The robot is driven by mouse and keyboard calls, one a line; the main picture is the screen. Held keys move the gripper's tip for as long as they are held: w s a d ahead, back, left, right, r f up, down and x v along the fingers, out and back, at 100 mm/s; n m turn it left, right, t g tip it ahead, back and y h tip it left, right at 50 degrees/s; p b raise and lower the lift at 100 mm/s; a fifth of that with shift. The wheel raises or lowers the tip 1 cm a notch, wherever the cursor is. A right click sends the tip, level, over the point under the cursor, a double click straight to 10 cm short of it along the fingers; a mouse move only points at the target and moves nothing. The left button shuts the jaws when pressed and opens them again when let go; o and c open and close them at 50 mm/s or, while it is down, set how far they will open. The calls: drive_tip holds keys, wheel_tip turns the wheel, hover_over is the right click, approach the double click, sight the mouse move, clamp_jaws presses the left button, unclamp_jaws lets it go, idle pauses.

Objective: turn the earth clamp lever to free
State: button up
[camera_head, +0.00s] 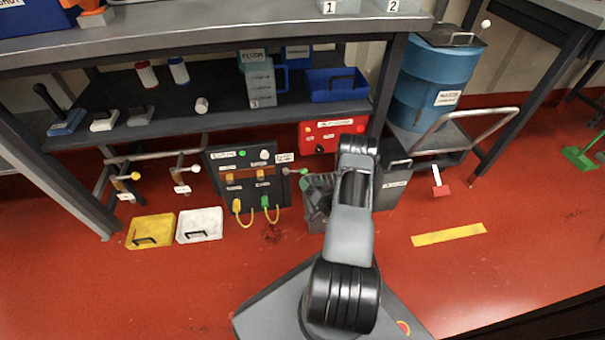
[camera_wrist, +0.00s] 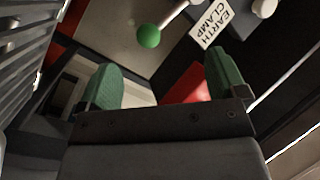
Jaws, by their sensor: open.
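The earth clamp lever is a pale rod with a green ball knob (camera_wrist: 148,36), in the wrist view just beyond my fingertips and nearer the left one. A white label reading EARTH CLAMP (camera_wrist: 211,25) is beside it on a dark panel. In the head view the green knob (camera_head: 303,171) sticks out to the right of the black switch panel (camera_head: 226,172). My gripper (camera_wrist: 164,76) is open, with two green finger pads apart and nothing between them. The knob is not between the pads.
A grey crate (camera_head: 316,183) stands on the floor close to the lever. A red box (camera_head: 322,136) is behind. The workbench (camera_head: 230,22) overhangs the panel. Red floor is clear in front.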

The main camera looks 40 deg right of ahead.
sight(302, 172)
drive_tip(key=w+b, duration=0.1)
drive_tip(key=w, duration=0.2)
drive_tip(key=w+b, duration=0.1)
drive_tip(key=w, duration=0.3)
drive_tip(key=shift+w+d, duration=0.2)
drive_tip(key=shift+w, duration=0.1)
